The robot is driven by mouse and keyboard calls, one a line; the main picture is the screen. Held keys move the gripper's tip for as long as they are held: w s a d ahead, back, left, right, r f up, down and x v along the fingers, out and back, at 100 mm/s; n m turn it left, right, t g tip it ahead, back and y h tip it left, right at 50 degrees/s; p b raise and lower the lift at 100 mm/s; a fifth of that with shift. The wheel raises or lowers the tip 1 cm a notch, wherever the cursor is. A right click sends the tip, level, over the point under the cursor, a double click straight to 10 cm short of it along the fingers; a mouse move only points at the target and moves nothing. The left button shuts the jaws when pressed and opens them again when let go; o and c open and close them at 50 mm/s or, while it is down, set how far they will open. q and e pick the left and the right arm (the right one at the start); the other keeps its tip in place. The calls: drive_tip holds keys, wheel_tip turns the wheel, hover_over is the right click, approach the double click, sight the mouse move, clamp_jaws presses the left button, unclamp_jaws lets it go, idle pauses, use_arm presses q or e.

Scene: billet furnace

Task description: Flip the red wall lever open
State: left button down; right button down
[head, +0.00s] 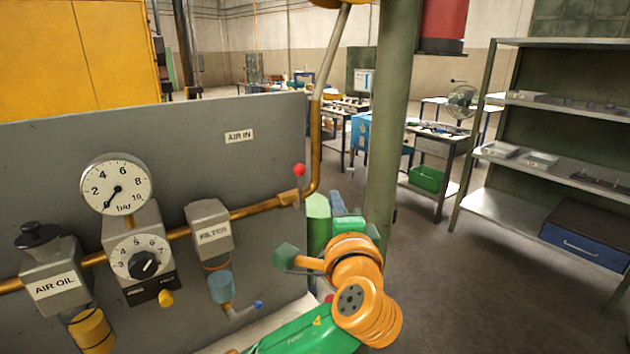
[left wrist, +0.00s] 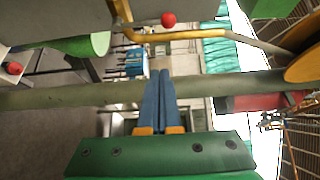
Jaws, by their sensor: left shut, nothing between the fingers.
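The red wall lever (head: 299,170) has a round red knob. It stands up from the brass valve (head: 290,197) on the pipe, right of the panel's AIR IN label. The red knob also shows in the left wrist view (left wrist: 168,20), above and beyond the fingertips. My left gripper (head: 337,200) is to the right of the lever and a little lower in the head view, apart from it. Its blue fingers (left wrist: 160,73) are together and empty in the left wrist view. My right gripper is in neither view.
The grey panel (head: 200,150) carries a pressure gauge (head: 116,184), a regulator (head: 141,257), a filter (head: 212,235) and an oiler (head: 55,280). A green post (head: 390,130) rises just right of my left gripper. Shelves (head: 560,160) and open floor lie farther right.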

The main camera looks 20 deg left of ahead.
sight(300, 187)
use_arm(q)
drive_tip(key=w+a+p, duration=0.6)
drive_tip(key=p, duration=0.1)
drive_tip(key=shift+w+a, duration=0.35)
drive_tip(key=shift+w+f, duration=0.1)
drive_tip(key=shift+f, duration=0.05)
